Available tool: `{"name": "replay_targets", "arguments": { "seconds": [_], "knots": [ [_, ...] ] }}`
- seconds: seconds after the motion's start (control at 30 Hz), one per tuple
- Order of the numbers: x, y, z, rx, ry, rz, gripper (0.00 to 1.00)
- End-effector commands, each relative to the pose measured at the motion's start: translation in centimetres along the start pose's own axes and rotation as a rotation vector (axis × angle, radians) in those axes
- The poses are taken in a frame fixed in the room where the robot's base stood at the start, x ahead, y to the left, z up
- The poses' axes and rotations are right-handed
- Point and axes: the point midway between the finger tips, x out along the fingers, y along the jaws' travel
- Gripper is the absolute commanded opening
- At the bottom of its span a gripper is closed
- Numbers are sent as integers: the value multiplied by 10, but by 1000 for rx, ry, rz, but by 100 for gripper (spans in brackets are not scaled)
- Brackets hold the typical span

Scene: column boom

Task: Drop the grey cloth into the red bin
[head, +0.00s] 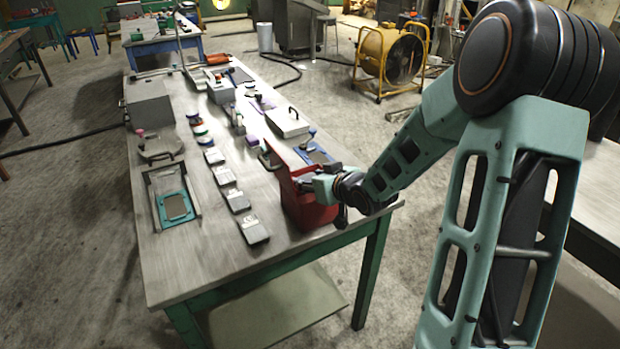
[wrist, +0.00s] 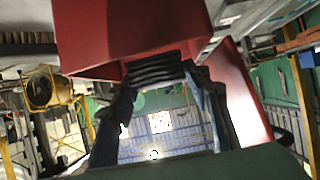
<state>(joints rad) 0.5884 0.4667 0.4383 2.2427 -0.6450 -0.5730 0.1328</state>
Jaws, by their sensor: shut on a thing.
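The red bin (head: 306,207) stands at the near right corner of the long table. My gripper (head: 311,184) is at the top of the bin, reaching in from the right. In the wrist view, my gripper (wrist: 157,82) is shut on a dark, ribbed, folded thing, which looks like the grey cloth (wrist: 154,68). Red walls of the bin (wrist: 125,35) fill the top of that view, very close to the fingertips, and another red face shows to the right. In the head view the cloth cannot be made out at the gripper. I cannot tell whether it touches the bin.
A blue mat (head: 299,149) and a white case (head: 287,122) lie behind the bin. A row of small boxes (head: 237,201) runs left of it. A teal tray (head: 165,210) lies farther left. The table's near end (head: 200,275) is bare. A yellow fan (head: 390,55) stands on the floor.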

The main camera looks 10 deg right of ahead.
Motion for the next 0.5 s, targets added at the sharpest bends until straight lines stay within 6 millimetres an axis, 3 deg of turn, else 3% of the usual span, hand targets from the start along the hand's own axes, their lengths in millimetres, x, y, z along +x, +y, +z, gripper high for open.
{"name": "replay_targets", "arguments": {
  "seconds": [0.23,0.27,0.4,0.5],
  "knots": [
    [0,0,0,-1,1,0,20],
    [0,0,0,-1,1,0,47],
    [0,0,0,-1,1,0,63],
    [0,0,0,-1,1,0,64]
  ]
}}
